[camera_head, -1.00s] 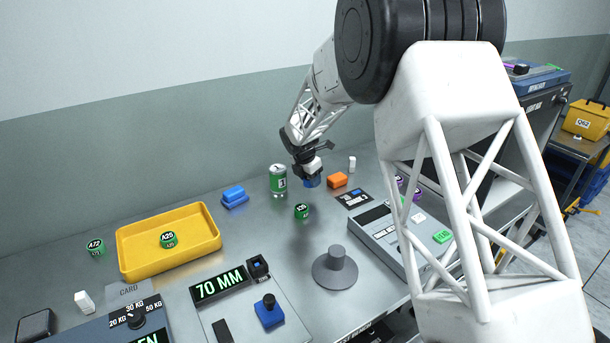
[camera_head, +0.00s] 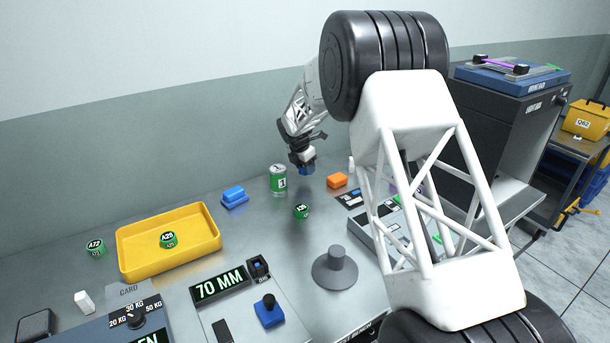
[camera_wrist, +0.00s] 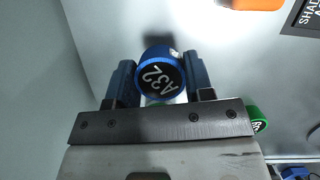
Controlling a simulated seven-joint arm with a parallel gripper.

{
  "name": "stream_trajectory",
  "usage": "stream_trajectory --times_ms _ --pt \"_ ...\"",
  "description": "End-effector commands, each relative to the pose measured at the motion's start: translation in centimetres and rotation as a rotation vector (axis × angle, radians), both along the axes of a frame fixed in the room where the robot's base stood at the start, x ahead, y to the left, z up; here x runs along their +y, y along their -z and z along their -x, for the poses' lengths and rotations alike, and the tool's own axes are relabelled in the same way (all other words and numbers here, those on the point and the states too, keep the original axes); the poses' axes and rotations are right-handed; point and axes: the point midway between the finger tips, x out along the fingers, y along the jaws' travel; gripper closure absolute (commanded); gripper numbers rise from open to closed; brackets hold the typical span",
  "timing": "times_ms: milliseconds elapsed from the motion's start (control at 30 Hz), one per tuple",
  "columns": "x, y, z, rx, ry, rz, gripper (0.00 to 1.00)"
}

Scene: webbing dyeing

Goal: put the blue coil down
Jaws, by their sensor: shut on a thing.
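The blue coil (camera_wrist: 161,75), with a black face marked A32, is held between the two fingers of my gripper (camera_wrist: 160,88) in the wrist view. In the head view my gripper (camera_head: 304,166) is above the back of the metal table, shut on the blue coil (camera_head: 307,170), which shows only in part. A green coil (camera_head: 301,211) stands on the table below and in front of it. The coil appears clear of the table.
A yellow tray (camera_head: 137,264) holds a green coil marked A25 (camera_head: 168,239). A grey spindle (camera_head: 335,272) stands in front. Bare table lies between.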

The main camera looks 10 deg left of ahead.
Motion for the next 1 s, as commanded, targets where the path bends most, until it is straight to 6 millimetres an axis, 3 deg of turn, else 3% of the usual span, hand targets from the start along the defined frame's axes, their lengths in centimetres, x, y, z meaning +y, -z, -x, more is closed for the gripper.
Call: stream_trajectory --times_ms 267,633,1000 --pt "0.0 0.2 0.0 0.000 0.000 0.000 0.79" --pt "0.0 3.3 0.0 0.000 0.000 0.000 0.79" --pt "0.0 3.6 0.0 0.000 0.000 0.000 0.79"
